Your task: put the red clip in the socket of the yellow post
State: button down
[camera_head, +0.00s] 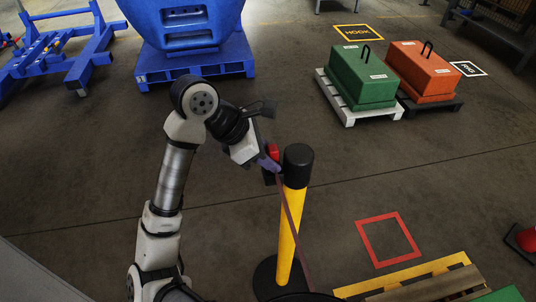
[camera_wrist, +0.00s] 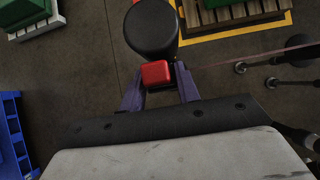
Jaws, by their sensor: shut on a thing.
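The yellow post (camera_head: 291,228) has a black head (camera_head: 298,164) and stands upright on a black round base. In the wrist view the black head (camera_wrist: 152,28) is just beyond my fingertips. My gripper (camera_head: 270,163) is at the left side of the head. It is shut on the red clip (camera_head: 273,150), which also shows between the two purple fingers in the wrist view (camera_wrist: 156,73). The clip sits right against the edge of the head in the picture. I cannot tell whether it touches or is in the socket, which is hidden. A dark reddish strap (camera_head: 293,225) runs down past the post.
A red floor square (camera_head: 388,239) and a yellow-edged pallet (camera_head: 430,285) lie right of the post. Green (camera_head: 362,78) and orange (camera_head: 424,73) weights stand on pallets at the back right. A blue weight (camera_head: 188,25) and blue frame (camera_head: 68,45) are at the back left.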

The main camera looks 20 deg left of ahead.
jog(key=shift+f+b, duration=0.5)
jog(key=shift+b, duration=0.35)
jog(key=c, duration=1)
grip_release()
jog(key=shift+d+r+p, duration=0.1)
jog(key=shift+r+p, duration=0.55)
jog(key=shift+p, duration=0.5)
jog(key=shift+s+r, duration=0.1)
jog(key=shift+r, duration=0.2)
jog(key=b+v, duration=0.1)
jog(key=v, duration=1)
jog(key=shift+a+r+b, duration=0.15)
jog(key=shift+a+b, duration=0.15)
jog(key=shift+b, duration=0.05)
